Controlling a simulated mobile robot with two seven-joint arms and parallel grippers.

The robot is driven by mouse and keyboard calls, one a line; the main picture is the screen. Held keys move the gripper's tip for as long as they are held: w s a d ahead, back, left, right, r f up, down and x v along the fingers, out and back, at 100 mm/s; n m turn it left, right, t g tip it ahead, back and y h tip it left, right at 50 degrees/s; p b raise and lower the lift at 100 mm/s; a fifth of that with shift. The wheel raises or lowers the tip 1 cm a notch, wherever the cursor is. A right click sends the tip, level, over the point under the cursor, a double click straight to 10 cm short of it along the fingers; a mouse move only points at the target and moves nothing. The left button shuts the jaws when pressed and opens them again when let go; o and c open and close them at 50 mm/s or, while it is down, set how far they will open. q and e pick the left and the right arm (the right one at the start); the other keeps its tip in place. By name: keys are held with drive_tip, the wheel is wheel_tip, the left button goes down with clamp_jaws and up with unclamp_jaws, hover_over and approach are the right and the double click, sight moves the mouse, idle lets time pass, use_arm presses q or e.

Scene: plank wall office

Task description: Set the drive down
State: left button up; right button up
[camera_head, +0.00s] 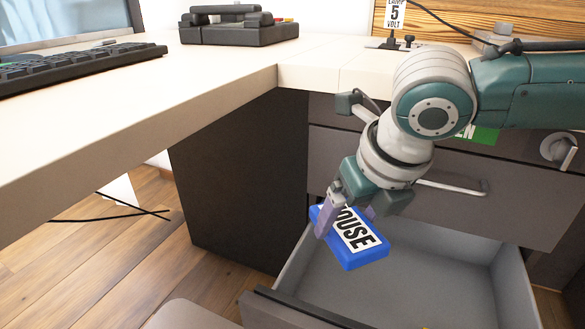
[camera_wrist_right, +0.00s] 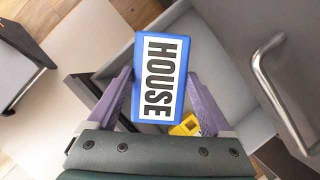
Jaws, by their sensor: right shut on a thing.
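The drive is a blue block with a white label reading "HOUSE" (camera_head: 365,250). My right gripper (camera_head: 345,215) is shut on it and holds it tilted, above the left side of an open drawer (camera_head: 410,275). In the right wrist view the drive (camera_wrist_right: 161,115) sits between the two purple fingers of the gripper (camera_wrist_right: 160,100), its label facing the camera. My left gripper is not in view.
A yellow object (camera_wrist_right: 186,125) lies in the drawer, partly hidden behind the drive. A closed drawer with a bar handle (camera_head: 450,186) is above the open one. The desk (camera_head: 220,85) holds a keyboard (camera_head: 75,68) and a black desk phone (camera_head: 238,27).

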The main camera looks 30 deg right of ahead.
drive_tip(key=b, duration=0.8)
hover_over(332, 305)
drive_tip(key=s, duration=0.1)
drive_tip(key=f, duration=1.4)
drive_tip(key=shift+s+f, duration=0.15)
drive_tip(key=shift+s, duration=0.05)
wheel_tip(332, 305, down, 4)
drive_tip(key=b, duration=0.3)
drive_tip(key=shift+f, duration=0.25)
drive_tip(key=shift+r, duration=0.15)
drive_tip(key=o, duration=1.3)
